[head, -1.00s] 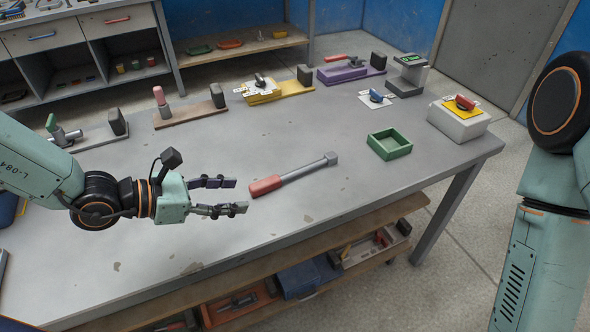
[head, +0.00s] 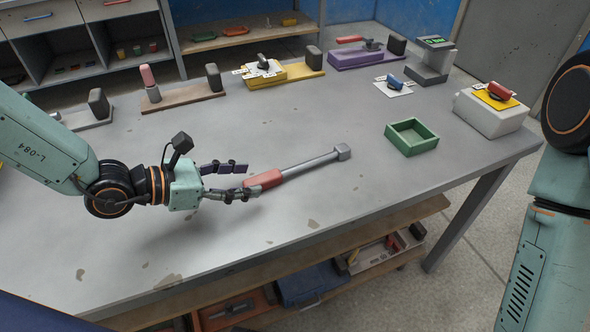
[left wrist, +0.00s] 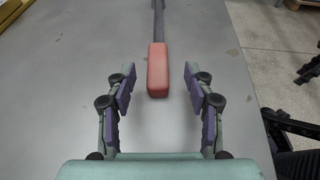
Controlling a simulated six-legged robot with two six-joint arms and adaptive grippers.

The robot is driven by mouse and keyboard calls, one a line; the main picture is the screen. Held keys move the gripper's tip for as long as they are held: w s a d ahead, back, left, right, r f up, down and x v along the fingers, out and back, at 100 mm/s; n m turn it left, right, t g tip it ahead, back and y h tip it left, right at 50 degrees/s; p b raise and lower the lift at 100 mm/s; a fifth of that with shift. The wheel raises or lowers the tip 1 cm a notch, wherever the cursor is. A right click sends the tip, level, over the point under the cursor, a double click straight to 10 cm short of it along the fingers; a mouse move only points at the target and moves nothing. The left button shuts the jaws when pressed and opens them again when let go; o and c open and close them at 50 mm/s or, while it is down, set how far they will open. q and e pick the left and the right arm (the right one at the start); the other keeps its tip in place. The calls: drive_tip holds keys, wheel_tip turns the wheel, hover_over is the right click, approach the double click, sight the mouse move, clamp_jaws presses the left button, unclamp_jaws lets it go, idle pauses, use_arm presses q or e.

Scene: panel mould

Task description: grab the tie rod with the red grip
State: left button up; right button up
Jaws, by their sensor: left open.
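The tie rod (head: 311,163) lies on the grey table, a grey bar with a block-shaped head at its far right end. Its red grip (head: 265,179) points toward my left gripper (head: 244,181). My left gripper is open with its two fingers apart. In the left wrist view, the red grip (left wrist: 158,70) lies ahead, its near end between the fingertips (left wrist: 166,83), with a gap on both sides. The grey rod (left wrist: 158,22) runs straight away from it. I cannot see my right gripper; only part of my right arm shows at the right.
A green tray (head: 427,146) stands right of the rod. A white box with a red switch (head: 478,118) stands at the right corner. Several toggle clamps on coloured bases, such as the purple one (head: 352,60), line the back edge. The table around the rod is clear.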

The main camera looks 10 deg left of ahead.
sight(261, 178)
use_arm(q)
drive_tip(key=shift+w+d+f, duration=0.25)
drive_tip(key=shift+d, duration=0.2)
drive_tip(key=shift+w+f+b, duration=0.15)
drive_tip(key=shift+b, duration=0.2)
drive_tip(key=shift+w+d+f, duration=0.15)
drive_tip(key=b+x, duration=0.1)
drive_tip(key=x, duration=0.2)
drive_tip(key=shift+w+d+f+b, duration=0.15)
drive_tip(key=shift+w+d+b, duration=0.1)
drive_tip(key=shift+w+b, duration=0.15)
drive_tip(key=shift+d, duration=0.15)
drive_tip(key=shift+w+d, duration=0.1)
drive_tip(key=shift+c, duration=0.4)
clamp_jaws()
